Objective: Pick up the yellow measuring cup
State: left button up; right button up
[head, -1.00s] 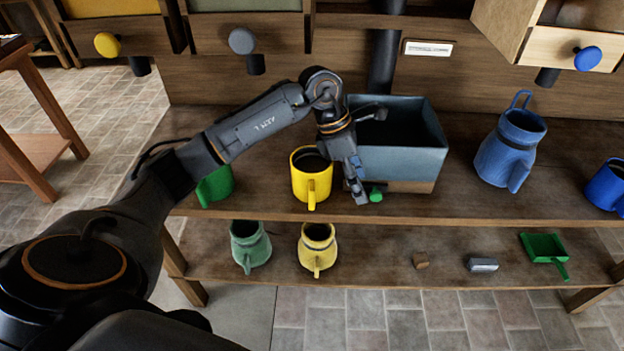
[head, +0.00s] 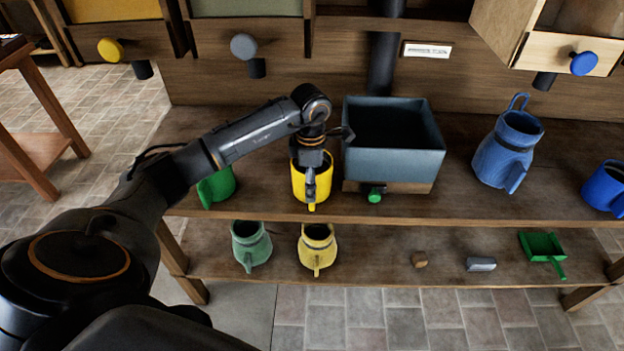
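The yellow measuring cup (head: 299,184) stands upright on the upper shelf, left of the grey-blue bin, with its handle toward me. My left gripper (head: 311,196) points down at the cup's near side, in front of its rim and around the handle area. The gripper covers part of the cup and most of the handle. I cannot tell whether its fingers are open or shut, or whether they touch the handle. My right gripper is not in view.
A green cup (head: 217,186) stands left of the yellow one. The grey-blue bin (head: 395,164) with a green knob (head: 375,196) is close on the right. A blue jug (head: 506,152) and blue cup (head: 606,187) stand farther right. A yellow jug (head: 317,248) is on the lower shelf.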

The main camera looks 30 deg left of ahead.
pick_arm(q)
jog(key=shift+d+f+p, duration=0.15)
jog(key=shift+f+p, duration=0.5)
jog(key=shift+f, duration=1.6)
jog(key=shift+c, duration=0.4)
jog(key=shift+r, duration=0.1)
grip_shut()
